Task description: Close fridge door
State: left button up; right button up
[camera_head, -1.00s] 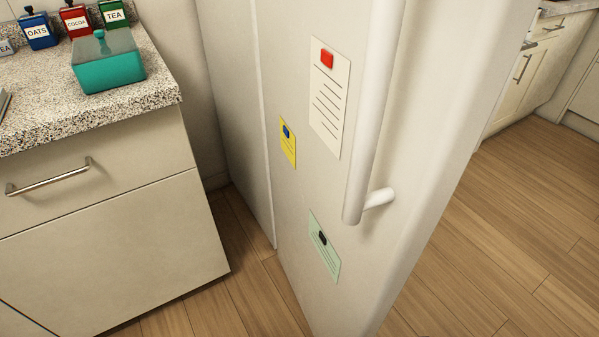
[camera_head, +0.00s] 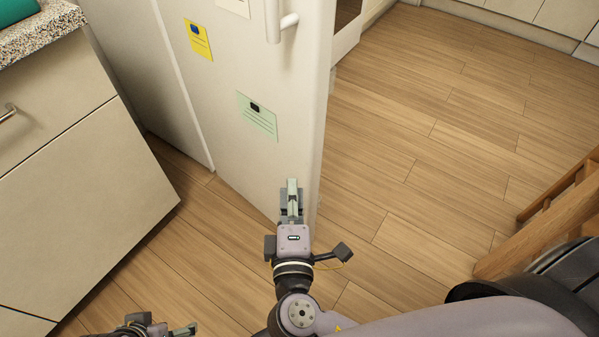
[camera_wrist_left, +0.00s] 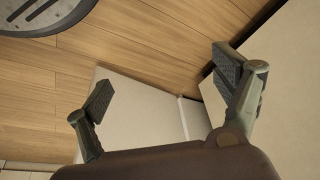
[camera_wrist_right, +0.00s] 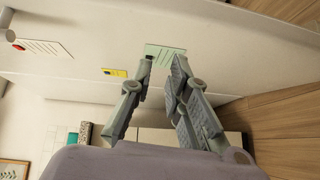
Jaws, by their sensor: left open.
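The white fridge door (camera_head: 235,60) stands in the upper middle of the head view, its upper part out of frame. Its white handle (camera_head: 273,20) is near its right edge. My right gripper (camera_head: 292,190) is at the low part of the door, below the handle; contact cannot be told. In the right wrist view the door (camera_wrist_right: 225,40) spans the top, and a narrow gap shows between my right fingers (camera_wrist_right: 160,68), with nothing held. My left gripper (camera_head: 165,329) is at the bottom edge; in the left wrist view its fingers (camera_wrist_left: 165,80) are wide apart and empty.
A cabinet (camera_head: 75,170) with a granite top (camera_head: 40,32) stands left of the door. Yellow (camera_head: 199,40) and green (camera_head: 257,115) notes are on the door. Wood floor (camera_head: 440,130) is clear to the right, up to a wooden chair-like piece (camera_head: 545,225).

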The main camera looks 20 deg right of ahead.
aim_at(296, 127)
jog(key=shift+s+a+r+n+t, duration=0.4)
jog(key=shift+a+r, duration=0.15)
jog(key=shift+a, duration=0.15)
jog(key=shift+c, duration=0.6)
jog(key=shift+a+r, duration=0.1)
jog(key=shift+r, duration=0.05)
jog(key=shift+c, duration=0.8)
jog(key=x, duration=0.7)
jog(key=shift+w, duration=0.4)
grip_shut()
pick_arm(q)
jog(key=shift+w+d+r+t+b, duration=0.15)
jog(key=shift+w+t, duration=0.1)
jog(key=shift+w, duration=0.25)
jog(key=shift+w+d+f+t+b, duration=0.1)
jog(key=shift+w+d+t+b, duration=0.15)
jog(key=shift+w, duration=0.2)
jog(key=shift+w+d+r+t+b, duration=0.1)
jog(key=shift+w+t, duration=0.2)
jog(key=shift+w, duration=0.2)
pick_arm(e)
jog(key=shift+w+d, duration=2.05)
jog(key=shift+w, duration=0.05)
jog(key=shift+d, duration=0.1)
